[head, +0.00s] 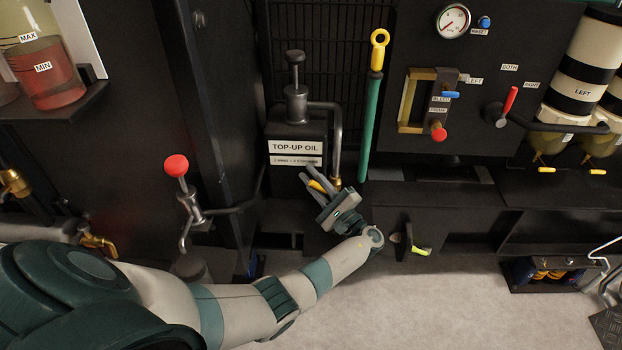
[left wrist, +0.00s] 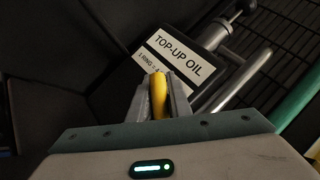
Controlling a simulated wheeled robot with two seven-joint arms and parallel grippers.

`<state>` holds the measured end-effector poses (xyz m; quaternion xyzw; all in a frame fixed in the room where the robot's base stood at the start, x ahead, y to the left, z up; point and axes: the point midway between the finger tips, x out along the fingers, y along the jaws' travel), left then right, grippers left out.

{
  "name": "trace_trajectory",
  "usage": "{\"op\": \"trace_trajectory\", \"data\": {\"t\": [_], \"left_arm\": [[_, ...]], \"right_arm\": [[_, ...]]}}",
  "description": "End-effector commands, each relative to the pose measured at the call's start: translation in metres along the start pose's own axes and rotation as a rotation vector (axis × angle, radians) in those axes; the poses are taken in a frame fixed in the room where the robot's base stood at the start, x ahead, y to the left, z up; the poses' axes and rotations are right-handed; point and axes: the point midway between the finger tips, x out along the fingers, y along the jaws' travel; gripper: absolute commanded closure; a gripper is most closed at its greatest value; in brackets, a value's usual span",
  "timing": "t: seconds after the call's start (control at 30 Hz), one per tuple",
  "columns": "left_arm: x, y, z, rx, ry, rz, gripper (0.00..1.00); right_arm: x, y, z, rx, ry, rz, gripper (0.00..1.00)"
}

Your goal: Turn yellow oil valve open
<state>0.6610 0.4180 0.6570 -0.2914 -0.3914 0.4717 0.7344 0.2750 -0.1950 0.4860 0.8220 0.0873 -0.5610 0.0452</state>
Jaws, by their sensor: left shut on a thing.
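The yellow oil valve handle (head: 317,186) is below the TOP-UP OIL box, beside the lower end of the bent grey pipe. My left gripper (head: 316,182) is at it, with its two fingers on either side of the yellow handle. In the left wrist view the yellow handle (left wrist: 158,94) stands between the fingers of the left gripper (left wrist: 160,98), which is shut on it. The fingers hide part of the handle, and the valve body is hidden. My right gripper is not in view.
The TOP-UP OIL box (head: 296,138) with its pump and bent pipe (head: 337,140) stands just behind the gripper. A green rod with a yellow ring (head: 371,110) is to its right. A red-knobbed lever (head: 177,167) is to the left. The pale floor (head: 430,310) in front is clear.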

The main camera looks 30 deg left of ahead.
Motion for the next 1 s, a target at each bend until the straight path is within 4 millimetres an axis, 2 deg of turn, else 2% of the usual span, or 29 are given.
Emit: {"op": "trace_trajectory", "data": {"t": [0.1,0.13,0.2,0.67,0.87,1.0], "left_arm": [[0.0,0.0,0.0,0.0,0.001,0.001,1.0],[0.0,0.0,0.0,0.0,0.001,0.001,0.75],[0.0,0.0,0.0,-0.001,0.001,0.001,0.64],[-0.006,0.0,-0.001,-0.001,0.001,0.001,0.64],[-0.028,0.001,-0.001,-0.001,0.003,0.002,0.64],[-0.052,0.001,-0.002,-0.001,0.004,0.002,0.64]], "right_arm": [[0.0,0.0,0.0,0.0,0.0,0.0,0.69],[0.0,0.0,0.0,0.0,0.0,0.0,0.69],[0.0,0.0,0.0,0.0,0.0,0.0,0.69],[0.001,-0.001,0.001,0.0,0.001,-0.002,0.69],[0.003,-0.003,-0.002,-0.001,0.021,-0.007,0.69],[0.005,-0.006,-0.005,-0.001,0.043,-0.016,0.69]]}}
